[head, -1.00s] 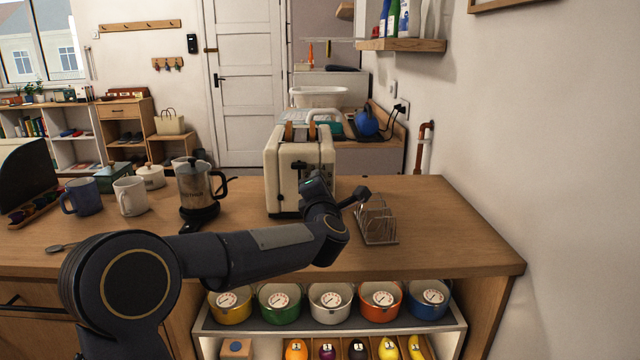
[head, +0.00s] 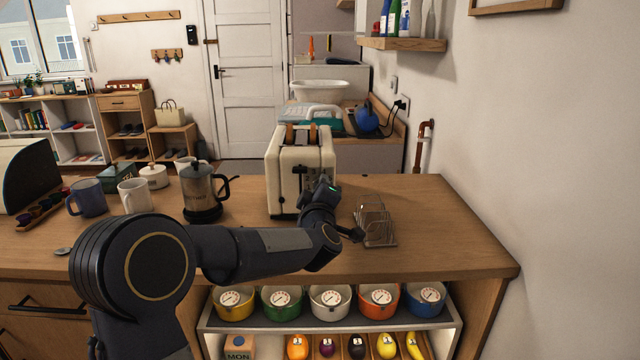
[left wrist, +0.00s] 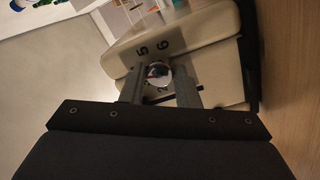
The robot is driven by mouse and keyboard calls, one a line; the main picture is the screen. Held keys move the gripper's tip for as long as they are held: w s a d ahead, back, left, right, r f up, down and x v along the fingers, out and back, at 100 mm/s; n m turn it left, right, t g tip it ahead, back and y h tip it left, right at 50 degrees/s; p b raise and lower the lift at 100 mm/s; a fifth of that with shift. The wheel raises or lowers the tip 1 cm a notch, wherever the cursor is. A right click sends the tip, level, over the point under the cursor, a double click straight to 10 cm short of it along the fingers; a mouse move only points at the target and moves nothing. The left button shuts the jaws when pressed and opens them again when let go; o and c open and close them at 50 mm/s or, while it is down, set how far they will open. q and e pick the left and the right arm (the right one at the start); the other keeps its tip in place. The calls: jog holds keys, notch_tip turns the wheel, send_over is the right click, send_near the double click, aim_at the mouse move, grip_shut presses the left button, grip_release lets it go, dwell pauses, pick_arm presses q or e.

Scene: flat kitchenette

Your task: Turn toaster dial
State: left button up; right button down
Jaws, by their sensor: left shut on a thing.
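The cream toaster (head: 290,172) stands on the wooden counter with two slices of toast showing in its top. In the left wrist view the toaster (left wrist: 205,35) fills the upper middle, with printed numbers around a shiny round dial (left wrist: 158,70). My left gripper (left wrist: 160,82) has its two fingers on either side of the dial and is shut on it. In the head view my left gripper (head: 326,190) is at the toaster's front right, and it hides the dial there. My right gripper is not in view.
A wire toast rack (head: 376,222) stands close to the right of my left wrist. A coffee pot (head: 202,190) and mugs stand to the left of the toaster. Bare counter (head: 425,210) lies at the right, towards the wall.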

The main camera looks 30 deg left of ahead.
pick_arm(q)
jog(key=m+p, duration=0.7)
jog(key=m, duration=0.4)
jog(key=shift+s+a+h, duration=0.1)
jog(key=shift+h, duration=0.2)
jog(key=shift+m, duration=0.4)
jog(key=o, duration=1)
jog(key=shift+c, duration=0.2)
jog(key=v, duration=0.7)
jog(key=shift+s+d, duration=0.25)
jog(key=shift+s, duration=0.1)
jog(key=shift+r, duration=0.15)
